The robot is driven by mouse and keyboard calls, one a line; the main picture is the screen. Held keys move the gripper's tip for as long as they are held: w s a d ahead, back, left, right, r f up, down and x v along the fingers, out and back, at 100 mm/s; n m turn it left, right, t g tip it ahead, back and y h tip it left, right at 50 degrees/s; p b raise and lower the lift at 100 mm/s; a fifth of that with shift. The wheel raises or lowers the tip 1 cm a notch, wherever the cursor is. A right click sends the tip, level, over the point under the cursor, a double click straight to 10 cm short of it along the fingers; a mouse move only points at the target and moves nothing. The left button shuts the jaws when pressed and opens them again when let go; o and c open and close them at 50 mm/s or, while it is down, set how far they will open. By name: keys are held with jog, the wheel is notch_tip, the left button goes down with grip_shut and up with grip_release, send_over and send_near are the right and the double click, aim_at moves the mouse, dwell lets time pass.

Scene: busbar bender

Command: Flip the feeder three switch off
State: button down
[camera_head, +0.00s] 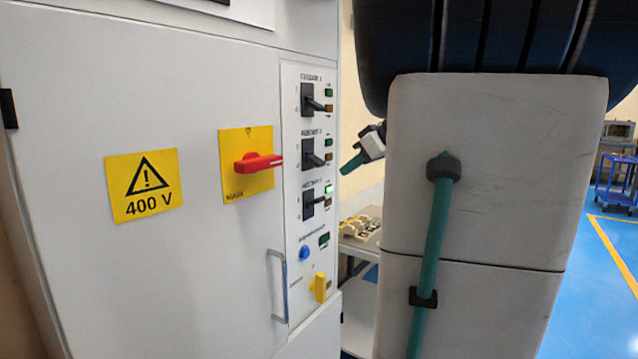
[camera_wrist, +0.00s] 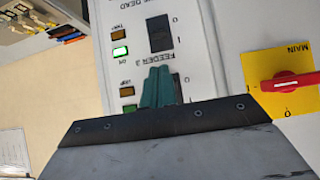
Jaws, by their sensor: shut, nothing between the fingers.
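The feeder three switch (camera_head: 309,205) is the lowest of three black switches on the white panel strip in the head view. Its green lamp (camera_head: 329,188) is lit. The wrist view shows the panel upside down, with this switch (camera_wrist: 160,33) just beyond the FEEDER 3 label and the lit lamp (camera_wrist: 119,50) beside it. I cannot tell its lever position clearly. In the head view my gripper (camera_head: 350,165) is right of the panel; contact is not visible.
Two more feeder switches (camera_head: 309,153) (camera_head: 309,100) sit above. A red main handle (camera_head: 258,163) on a yellow plate is to their left. A table (camera_head: 358,243) with parts stands behind.

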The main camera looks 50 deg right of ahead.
aim_at(316, 201)
jog(key=x, duration=0.9)
jog(key=shift+w+f, duration=0.25)
jog(key=shift+w, duration=0.05)
jog(key=shift+s+f+t, duration=0.15)
jog(key=shift+t, duration=0.15)
